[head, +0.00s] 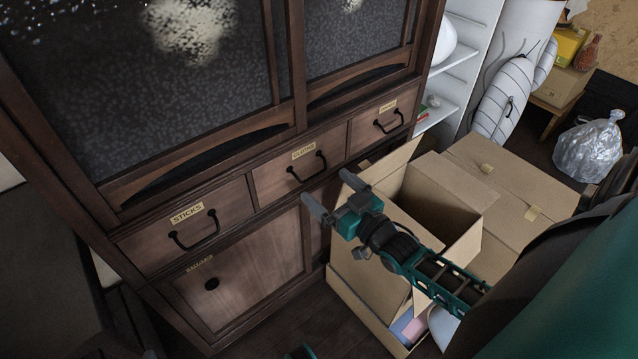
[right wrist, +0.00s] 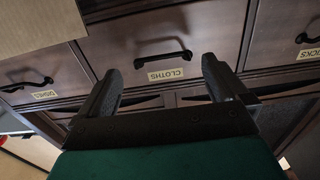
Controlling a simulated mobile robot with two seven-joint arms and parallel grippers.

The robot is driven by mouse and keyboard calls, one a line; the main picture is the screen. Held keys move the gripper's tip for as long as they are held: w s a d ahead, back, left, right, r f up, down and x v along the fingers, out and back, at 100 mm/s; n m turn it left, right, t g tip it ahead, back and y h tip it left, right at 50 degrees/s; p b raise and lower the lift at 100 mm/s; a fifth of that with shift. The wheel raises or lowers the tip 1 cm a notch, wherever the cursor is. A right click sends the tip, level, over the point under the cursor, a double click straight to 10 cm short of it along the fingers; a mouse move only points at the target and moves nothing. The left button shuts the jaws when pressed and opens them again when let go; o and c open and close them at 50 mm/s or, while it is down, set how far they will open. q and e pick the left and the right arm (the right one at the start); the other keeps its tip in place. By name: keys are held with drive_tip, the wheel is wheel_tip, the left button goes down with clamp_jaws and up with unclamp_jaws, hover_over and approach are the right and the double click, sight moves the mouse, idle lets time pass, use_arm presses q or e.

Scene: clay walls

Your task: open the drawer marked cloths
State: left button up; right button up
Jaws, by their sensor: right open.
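The drawer marked cloths (head: 275,182) is the middle one in a row of 3 in a dark wooden cabinet. It is shut, with its label above a dark bow handle (head: 307,168). In the right wrist view the cloths drawer (right wrist: 208,25) appears turned over, with its handle (right wrist: 163,60) ahead and between the fingers in the picture. My right gripper (head: 331,193) is open and empty, in front of the cabinet and apart from the handle.
The sticks drawer (head: 165,240) is to the left, the dishes drawer (head: 370,128) to the right; both are shut. Open cardboard boxes (head: 470,190) stand close to the cabinet, beside and under my right arm. A lower cupboard door (head: 245,270) is shut.

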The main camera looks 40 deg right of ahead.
use_arm(q)
drive_tip(key=shift+w+d+b, duration=0.25)
drive_tip(key=shift+b, duration=0.15)
use_arm(e)
drive_tip(key=w, duration=0.4)
drive_tip(key=shift+a, duration=0.2)
drive_tip(key=shift+c, duration=0.2)
